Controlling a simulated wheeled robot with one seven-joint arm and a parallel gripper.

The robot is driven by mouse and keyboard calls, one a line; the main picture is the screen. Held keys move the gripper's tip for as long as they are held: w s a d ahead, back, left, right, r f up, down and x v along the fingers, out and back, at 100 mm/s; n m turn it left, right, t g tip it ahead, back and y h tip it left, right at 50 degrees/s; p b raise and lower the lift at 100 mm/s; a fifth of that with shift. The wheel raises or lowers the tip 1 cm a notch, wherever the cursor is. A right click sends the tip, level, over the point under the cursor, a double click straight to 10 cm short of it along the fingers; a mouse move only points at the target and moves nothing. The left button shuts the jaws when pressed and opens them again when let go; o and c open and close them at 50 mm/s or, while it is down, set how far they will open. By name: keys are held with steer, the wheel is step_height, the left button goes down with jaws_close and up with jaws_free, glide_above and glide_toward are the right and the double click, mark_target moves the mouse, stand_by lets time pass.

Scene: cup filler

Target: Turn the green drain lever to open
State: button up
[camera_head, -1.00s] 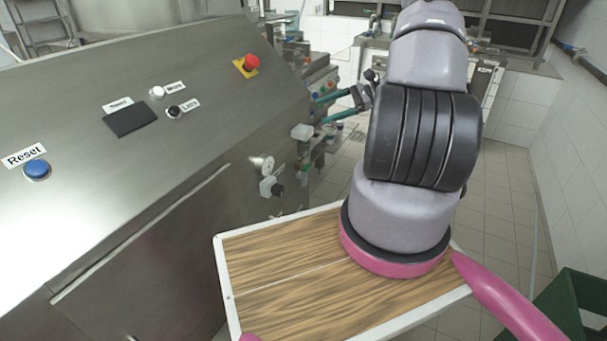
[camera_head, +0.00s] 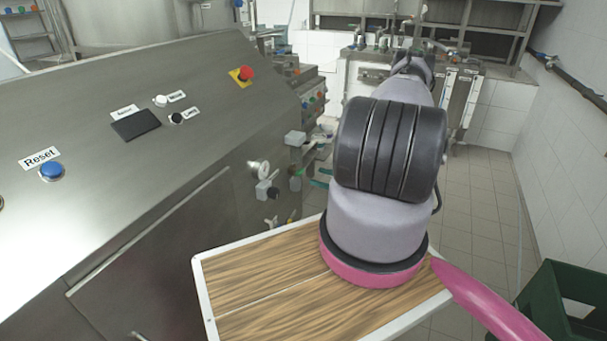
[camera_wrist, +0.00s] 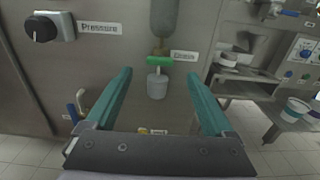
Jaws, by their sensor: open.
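The green drain lever (camera_wrist: 159,61) shows in the wrist view on the machine's steel side, beside the label "Drain" (camera_wrist: 184,54). Its handle lies crosswise, below a grey cylinder and above a whitish cup-shaped part (camera_wrist: 157,87). My gripper (camera_wrist: 158,75) is open, with its two teal fingers pointing towards the panel on either side of the lever. The lever appears between the fingertips and slightly above them, and no contact shows. In the head view my arm hides most of the gripper, and I cannot clearly make out the lever there.
In the wrist view a black pressure knob (camera_wrist: 43,29) is at upper left and a blue-handled valve (camera_wrist: 81,102) at left. Shelves with cups (camera_wrist: 292,110) stand at right. In the head view a green crate (camera_head: 566,306) is at lower right; floor beyond is clear.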

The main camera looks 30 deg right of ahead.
mark_target(302, 172)
steer(key=x, duration=0.7)
steer(key=c, duration=1.4)
